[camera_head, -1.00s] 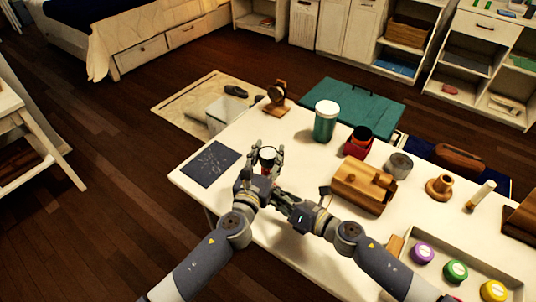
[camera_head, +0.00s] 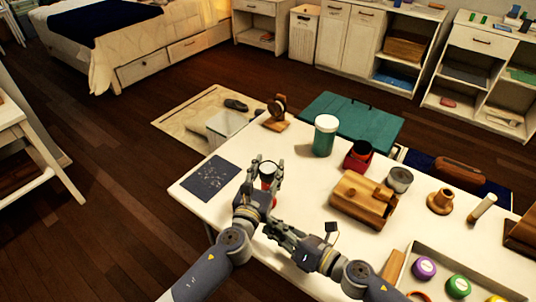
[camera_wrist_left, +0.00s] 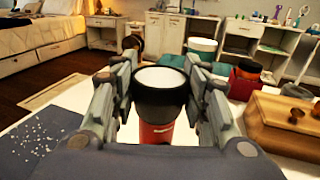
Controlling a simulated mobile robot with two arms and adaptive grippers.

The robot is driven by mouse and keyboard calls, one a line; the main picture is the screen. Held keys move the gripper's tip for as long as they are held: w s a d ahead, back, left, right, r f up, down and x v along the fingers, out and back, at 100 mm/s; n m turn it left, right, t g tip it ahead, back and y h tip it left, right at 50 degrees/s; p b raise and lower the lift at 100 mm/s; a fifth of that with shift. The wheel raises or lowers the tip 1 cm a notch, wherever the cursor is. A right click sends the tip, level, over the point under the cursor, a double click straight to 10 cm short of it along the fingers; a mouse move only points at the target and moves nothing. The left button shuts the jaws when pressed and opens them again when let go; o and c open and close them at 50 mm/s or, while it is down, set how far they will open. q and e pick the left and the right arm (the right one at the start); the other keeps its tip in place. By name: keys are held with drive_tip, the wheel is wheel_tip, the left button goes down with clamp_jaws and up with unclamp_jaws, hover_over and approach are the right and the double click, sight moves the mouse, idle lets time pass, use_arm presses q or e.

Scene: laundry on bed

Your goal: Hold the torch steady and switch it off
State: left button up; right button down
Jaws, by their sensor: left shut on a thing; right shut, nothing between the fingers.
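The torch (camera_head: 267,170) stands upright at the table's near left part, with a black head, a pale round lens facing up and a red body. My left gripper (camera_head: 267,166) is shut on it, one finger on each side of the head. In the left wrist view the torch (camera_wrist_left: 160,95) shows between the fingers of the left gripper (camera_wrist_left: 163,62). I cannot tell whether the lens is lit. My right gripper (camera_head: 272,230) is shut and empty, just below the torch in the head view, apart from it. The switch is not discernible.
A dark speckled mat (camera_head: 210,177) lies left of the torch. A teal jar (camera_head: 325,137), a red container (camera_head: 358,156), a grey tin (camera_head: 399,179) and a wooden box (camera_head: 360,203) stand to the right. A tray (camera_head: 450,262) holds coloured-lidded pots.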

use_arm(q)
drive_tip(key=o, duration=1.3)
